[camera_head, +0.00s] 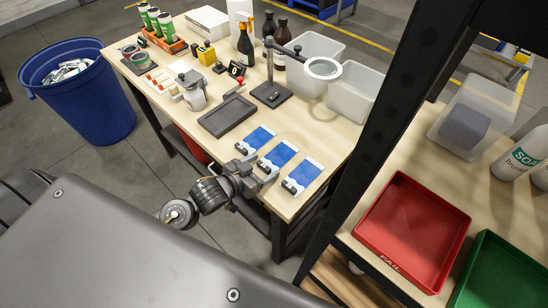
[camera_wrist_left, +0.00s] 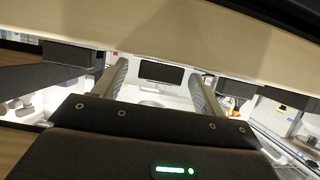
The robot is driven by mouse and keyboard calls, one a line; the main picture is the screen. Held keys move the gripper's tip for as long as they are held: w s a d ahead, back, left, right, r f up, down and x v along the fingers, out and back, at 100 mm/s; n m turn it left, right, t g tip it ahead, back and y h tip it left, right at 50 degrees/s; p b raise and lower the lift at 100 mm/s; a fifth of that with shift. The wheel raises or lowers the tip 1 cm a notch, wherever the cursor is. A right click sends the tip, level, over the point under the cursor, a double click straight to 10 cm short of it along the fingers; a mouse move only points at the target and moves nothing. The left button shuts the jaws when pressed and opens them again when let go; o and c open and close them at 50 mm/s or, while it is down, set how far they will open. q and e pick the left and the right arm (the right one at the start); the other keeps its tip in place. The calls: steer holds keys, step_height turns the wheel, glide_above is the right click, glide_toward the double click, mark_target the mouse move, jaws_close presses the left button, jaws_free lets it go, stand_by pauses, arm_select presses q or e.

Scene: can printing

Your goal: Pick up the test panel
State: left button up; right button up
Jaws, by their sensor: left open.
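Three blue-and-white test panels lie side by side near the front edge of the wooden table: a left one (camera_head: 259,137), a middle one (camera_head: 279,155) and a right one (camera_head: 302,174). Each has a small dark clip-like piece at its near end. My left gripper (camera_head: 262,171) is at the table's front edge, close to the near ends of the left and middle panels. It is open, and its spread fingers (camera_wrist_left: 163,90) show in the left wrist view with nothing held between them. No panel can be made out in that view. My right gripper is out of view.
A dark tray (camera_head: 228,116) and a magnifier stand (camera_head: 271,94) lie behind the panels. Clear bins (camera_head: 352,92) stand at the table's right. A dark post (camera_head: 375,130) rises right of the table, before a red FAIL tray (camera_head: 412,228). A blue barrel (camera_head: 100,115) stands left.

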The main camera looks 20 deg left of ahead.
arm_select(q)
steer(key=shift+w+d+f, duration=0.1)
steer(key=shift+w+f, duration=0.05)
steer(key=shift+w, duration=0.15)
steer(key=shift+c, duration=0.3)
steer(key=c, duration=0.7)
